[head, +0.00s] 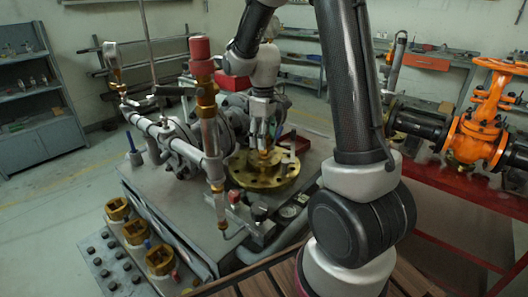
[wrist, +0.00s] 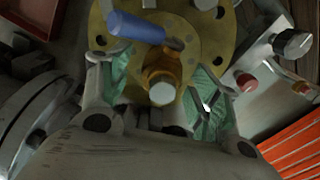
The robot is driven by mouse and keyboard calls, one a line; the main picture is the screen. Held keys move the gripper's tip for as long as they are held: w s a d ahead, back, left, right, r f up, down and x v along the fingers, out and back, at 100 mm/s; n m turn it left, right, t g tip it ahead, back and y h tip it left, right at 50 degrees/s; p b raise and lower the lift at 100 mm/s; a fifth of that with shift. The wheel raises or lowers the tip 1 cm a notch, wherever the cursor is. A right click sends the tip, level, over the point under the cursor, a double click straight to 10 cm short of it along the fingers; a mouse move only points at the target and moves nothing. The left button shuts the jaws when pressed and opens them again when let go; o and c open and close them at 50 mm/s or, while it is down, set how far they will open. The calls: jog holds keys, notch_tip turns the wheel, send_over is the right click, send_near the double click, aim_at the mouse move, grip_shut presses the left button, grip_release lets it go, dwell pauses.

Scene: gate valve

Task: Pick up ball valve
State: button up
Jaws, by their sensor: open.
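The ball valve, a small brass body (wrist: 163,62) with a blue lever handle (wrist: 137,28), sits over the round brass flange (wrist: 218,42) in the wrist view. A bit of its brass (head: 265,154) shows below my gripper in the head view. My gripper (head: 262,138) points down over the flange (head: 265,180). Its two fingers are open, with green pads on either side of the valve body in the wrist view. Gaps show between the pads and the brass. The valve's lower part is hidden.
A grey workbench (head: 145,185) carries pipework with a red-capped brass valve (head: 202,75) just left of my gripper. Small fittings (head: 255,225) stand in front of the flange. An orange gate valve (head: 480,125) is on the red bench at right.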

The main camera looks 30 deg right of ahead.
notch_tip(320, 180, down, 4)
jog(key=shift+s+r, duration=0.1)
jog(key=shift+c, duration=0.3)
grip_shut()
jog(key=shift+r, duration=7.3)
